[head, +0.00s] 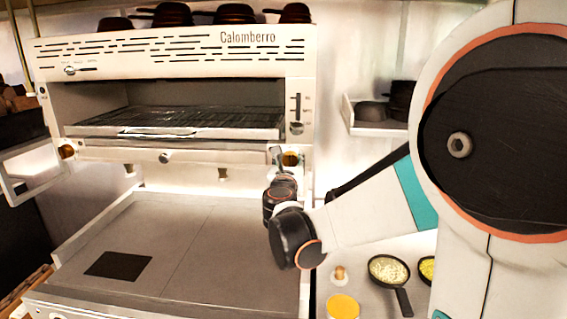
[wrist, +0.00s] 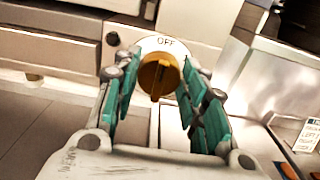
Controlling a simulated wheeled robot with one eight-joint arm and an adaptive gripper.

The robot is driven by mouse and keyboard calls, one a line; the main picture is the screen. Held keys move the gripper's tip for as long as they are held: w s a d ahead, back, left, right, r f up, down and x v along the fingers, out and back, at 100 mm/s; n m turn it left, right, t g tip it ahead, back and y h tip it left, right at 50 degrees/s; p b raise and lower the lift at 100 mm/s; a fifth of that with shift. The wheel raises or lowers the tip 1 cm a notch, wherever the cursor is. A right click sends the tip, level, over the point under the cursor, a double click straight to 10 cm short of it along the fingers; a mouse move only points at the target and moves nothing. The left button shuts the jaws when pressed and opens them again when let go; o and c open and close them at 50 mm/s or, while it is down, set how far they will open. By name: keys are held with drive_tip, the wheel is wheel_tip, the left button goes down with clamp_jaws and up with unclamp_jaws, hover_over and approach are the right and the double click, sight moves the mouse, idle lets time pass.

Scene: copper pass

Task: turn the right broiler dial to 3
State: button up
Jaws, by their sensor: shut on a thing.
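The right broiler dial is a round brass knob (head: 291,159) at the right end of the broiler's front rail. In the wrist view the dial (wrist: 157,77) sits on a white plate marked OFF above it; its raised grip runs roughly up and down. No number can be read on the plate. The left dial (head: 67,151) is a similar brass knob at the rail's other end.
The white Calomberro broiler (head: 180,45) has a wire rack (head: 180,120) inside and dark pots (head: 172,14) on top. A flat griddle (head: 170,245) lies below. At the right are a wall shelf (head: 372,128) with dark pans and a skillet of pale food (head: 389,270).

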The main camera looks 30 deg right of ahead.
drive_tip(key=shift+m, duration=0.4)
drive_tip(key=m, duration=0.3)
drive_tip(key=shift+m, duration=0.3)
drive_tip(key=m, duration=0.3)
drive_tip(key=shift+s+d+m, duration=0.1)
drive_tip(key=shift+m, duration=0.3)
drive_tip(key=m, duration=0.4)
drive_tip(key=shift+f, duration=0.15)
drive_tip(key=m, duration=0.4)
drive_tip(key=shift+d+p, duration=0.1)
drive_tip(key=shift+p, duration=0.2)
drive_tip(key=m, duration=0.7)
drive_tip(key=shift+f, duration=0.25)
drive_tip(key=m, duration=0.6)
drive_tip(key=shift+f+m, duration=0.1)
drive_tip(key=shift+m, duration=0.3)
drive_tip(key=o, duration=1)
